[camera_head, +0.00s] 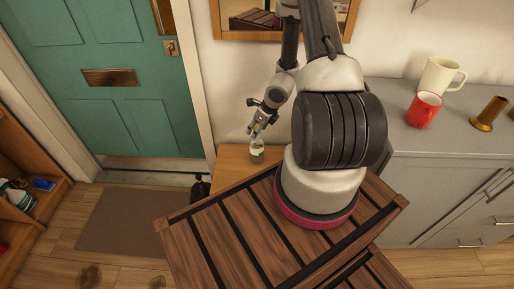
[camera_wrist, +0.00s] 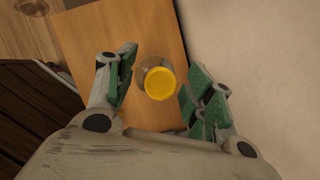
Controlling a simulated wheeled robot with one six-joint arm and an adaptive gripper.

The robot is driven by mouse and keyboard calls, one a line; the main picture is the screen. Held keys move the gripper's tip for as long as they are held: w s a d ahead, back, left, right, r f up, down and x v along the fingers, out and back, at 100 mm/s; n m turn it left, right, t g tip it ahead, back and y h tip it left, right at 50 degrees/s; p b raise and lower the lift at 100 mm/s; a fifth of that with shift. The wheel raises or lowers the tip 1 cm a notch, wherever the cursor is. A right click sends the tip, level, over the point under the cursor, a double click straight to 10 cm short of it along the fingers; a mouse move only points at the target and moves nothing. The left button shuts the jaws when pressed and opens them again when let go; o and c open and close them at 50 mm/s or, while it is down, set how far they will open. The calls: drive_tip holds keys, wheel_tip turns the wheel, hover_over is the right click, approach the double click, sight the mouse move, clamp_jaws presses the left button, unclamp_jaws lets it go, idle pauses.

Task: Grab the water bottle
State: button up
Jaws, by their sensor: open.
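The water bottle (camera_head: 257,153) stands on a small wooden table (camera_head: 232,160) against the wall, behind my slatted top. In the wrist view the bottle's yellow cap (camera_wrist: 160,83) faces the camera, with part of its clear body (camera_wrist: 143,67) showing. My gripper (camera_head: 258,130) is at the bottle's top in the head view. In the wrist view my gripper (camera_wrist: 158,88) is open, with one green-padded finger on each side of the cap. A gap shows between the cap and each finger; the right finger looks nearer. The bottle's lower part is hidden from the wrist.
A grey cabinet (camera_head: 440,165) at the right holds a red mug (camera_head: 424,110), a cream mug (camera_head: 440,77) and a brass cup (camera_head: 489,114). A mirror (camera_head: 250,20) hangs behind the arm. A green door (camera_head: 110,80) and doormat (camera_head: 132,220) are at the left.

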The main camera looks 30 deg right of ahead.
drive_tip(key=c, duration=0.8)
